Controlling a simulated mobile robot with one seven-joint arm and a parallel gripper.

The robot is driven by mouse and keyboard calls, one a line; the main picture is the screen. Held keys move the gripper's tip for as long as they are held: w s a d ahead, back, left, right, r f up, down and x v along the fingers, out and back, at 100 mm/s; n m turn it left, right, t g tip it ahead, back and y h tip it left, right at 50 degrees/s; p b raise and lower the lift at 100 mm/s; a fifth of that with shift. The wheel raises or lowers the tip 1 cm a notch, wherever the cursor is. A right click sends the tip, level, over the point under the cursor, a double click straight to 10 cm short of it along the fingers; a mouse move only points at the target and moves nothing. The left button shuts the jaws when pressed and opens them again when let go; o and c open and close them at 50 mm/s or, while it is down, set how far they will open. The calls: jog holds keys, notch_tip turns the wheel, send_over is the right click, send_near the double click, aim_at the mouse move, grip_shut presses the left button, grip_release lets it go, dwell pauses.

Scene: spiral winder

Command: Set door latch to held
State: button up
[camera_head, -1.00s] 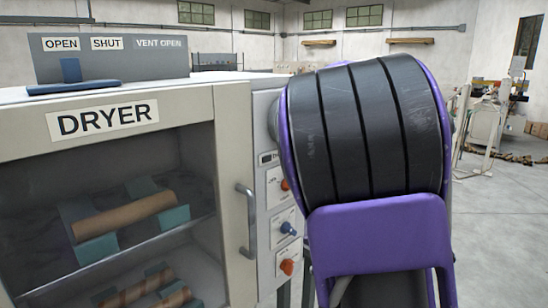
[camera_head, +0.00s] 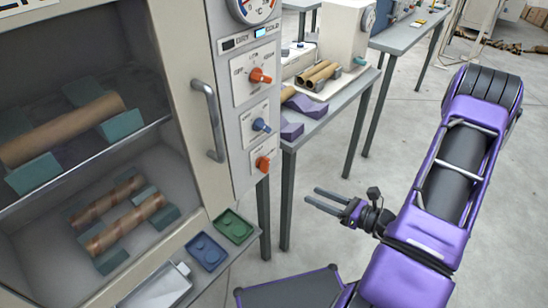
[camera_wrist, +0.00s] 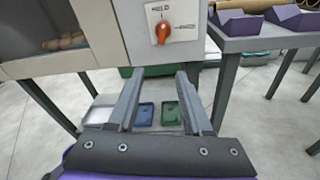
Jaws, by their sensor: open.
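The dryer's control panel (camera_head: 246,110) carries a top orange knob (camera_head: 260,76), a middle blue knob (camera_head: 262,125) and a lower orange knob (camera_head: 263,163). The dryer door (camera_head: 195,105) looks shut, with a vertical handle (camera_head: 210,122). My gripper (camera_head: 309,197) is open and empty, to the right of and below the panel, apart from it. In the wrist view, an orange knob (camera_wrist: 163,31) is ahead, beyond and above the fingertips (camera_wrist: 160,75).
A green tray (camera_head: 233,226) and a blue tray (camera_head: 208,252) sit below the dryer door. A table (camera_head: 335,100) with cardboard tubes and purple blocks stands behind my gripper. The floor (camera_head: 405,140) between is clear.

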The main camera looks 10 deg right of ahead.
jog(key=r+m+t, duration=0.1)
jog(key=t, duration=0.1)
send_near(269, 164)
jog(key=x, duration=0.9)
jog(key=shift+w+a, duration=0.15)
jog(key=shift+a, duration=0.05)
grip_shut()
